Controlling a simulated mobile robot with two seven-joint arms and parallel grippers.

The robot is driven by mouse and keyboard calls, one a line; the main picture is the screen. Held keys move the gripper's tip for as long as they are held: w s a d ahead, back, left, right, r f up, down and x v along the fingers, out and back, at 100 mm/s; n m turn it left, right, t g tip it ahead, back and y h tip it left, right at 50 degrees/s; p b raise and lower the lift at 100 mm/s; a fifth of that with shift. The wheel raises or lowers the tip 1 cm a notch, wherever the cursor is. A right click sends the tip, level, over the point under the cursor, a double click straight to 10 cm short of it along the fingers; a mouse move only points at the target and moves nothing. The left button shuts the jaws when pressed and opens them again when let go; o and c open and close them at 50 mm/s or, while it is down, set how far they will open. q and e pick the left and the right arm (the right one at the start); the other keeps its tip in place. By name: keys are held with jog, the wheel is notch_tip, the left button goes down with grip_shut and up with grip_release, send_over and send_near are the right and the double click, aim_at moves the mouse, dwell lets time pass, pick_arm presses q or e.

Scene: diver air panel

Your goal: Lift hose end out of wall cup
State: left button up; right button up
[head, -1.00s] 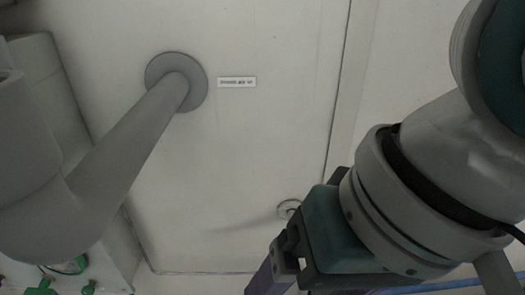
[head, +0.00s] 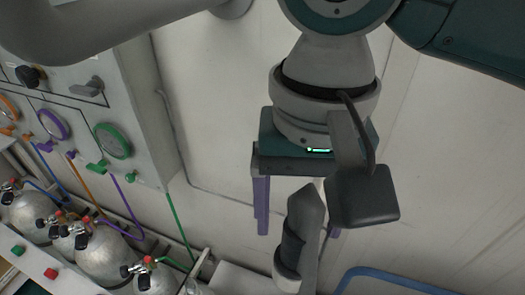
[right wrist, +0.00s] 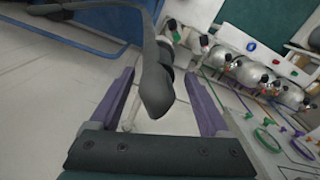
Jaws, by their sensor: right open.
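The hose end (head: 304,212) is a dark grey tapered piece, standing nearly upright with its tip up. It also shows in the right wrist view (right wrist: 156,88), with a dark hose curving away behind it. A grey ring around its lower part (head: 287,272) may be the wall cup; I cannot tell for sure. My right gripper (head: 298,230) is open, its purple fingers pointing down. In both views the hose end appears between the fingers, with a gap on each side. Whether it is between them in depth is unclear. My left gripper is out of view.
A panel with gauges (head: 112,141) and coloured knobs stands at left. Several silver cylinders (head: 100,250) with hoses stand below it. A blue rail (head: 400,281) runs at lower right. The pale wall (head: 215,110) behind is mostly bare.

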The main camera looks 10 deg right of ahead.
aim_at(287, 256)
jog(key=f, duration=0.1)
jog(key=f+p, duration=0.1)
jog(key=f, duration=0.2)
jog(key=shift+s+p, duration=0.25)
jog(key=shift+p, duration=0.05)
jog(key=shift+f, duration=0.5)
grip_shut()
